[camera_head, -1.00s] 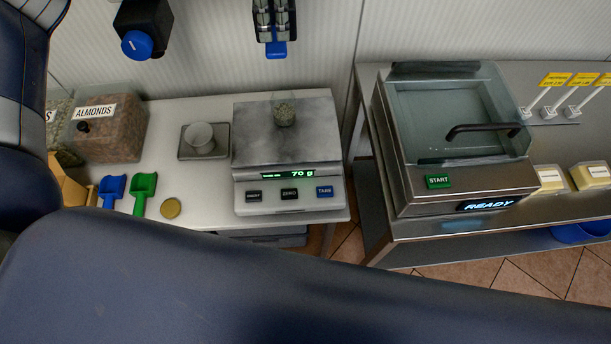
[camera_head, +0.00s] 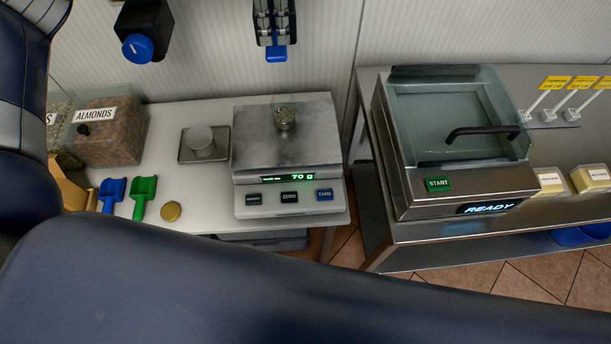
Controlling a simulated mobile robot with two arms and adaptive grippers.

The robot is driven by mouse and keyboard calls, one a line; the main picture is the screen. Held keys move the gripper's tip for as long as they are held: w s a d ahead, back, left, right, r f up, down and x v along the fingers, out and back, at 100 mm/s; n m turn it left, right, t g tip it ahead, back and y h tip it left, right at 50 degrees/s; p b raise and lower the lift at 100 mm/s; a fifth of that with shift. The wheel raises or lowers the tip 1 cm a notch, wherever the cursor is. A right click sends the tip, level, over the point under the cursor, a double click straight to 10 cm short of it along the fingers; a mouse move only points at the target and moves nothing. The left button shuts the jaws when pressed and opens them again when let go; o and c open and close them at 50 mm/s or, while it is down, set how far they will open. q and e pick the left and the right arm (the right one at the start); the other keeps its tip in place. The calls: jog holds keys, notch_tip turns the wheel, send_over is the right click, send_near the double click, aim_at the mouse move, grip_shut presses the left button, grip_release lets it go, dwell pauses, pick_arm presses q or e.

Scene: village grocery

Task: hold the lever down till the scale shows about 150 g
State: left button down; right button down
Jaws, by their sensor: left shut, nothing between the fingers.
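The scale (camera_head: 245,179) stands on the white table, and its green display (camera_head: 288,178) reads 70 g. A clear glass (camera_head: 284,116) with greenish grains in it stands upright on the scale's plate. Above it, at the top edge, is a blue tab (camera_head: 277,54), which looks like the lever; its upper part is hidden. My left gripper (camera_head: 273,38) is shut and empty, right at the blue tab. It seems to touch the tab, but I cannot tell for sure. My right gripper is not in view.
An almonds bin (camera_head: 112,135), blue scoop (camera_head: 112,190), green scoop (camera_head: 145,192) and small metal stand (camera_head: 203,144) are left of the scale. A black unit with a blue knob (camera_head: 137,47) hangs above. A machine showing READY (camera_head: 460,180) stands right. My dark arm covers the front.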

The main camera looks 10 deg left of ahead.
aim_at(276, 51)
pick_arm(q)
jog(key=shift+f, duration=0.1)
dwell(0.3)
jog(key=shift+f+b, duration=1.6)
jog(key=shift+f, duration=0.15)
dwell(1.9)
notch_tip(276, 51, up, 8)
jog(key=p, duration=0.5)
jog(key=shift+f, duration=0.2)
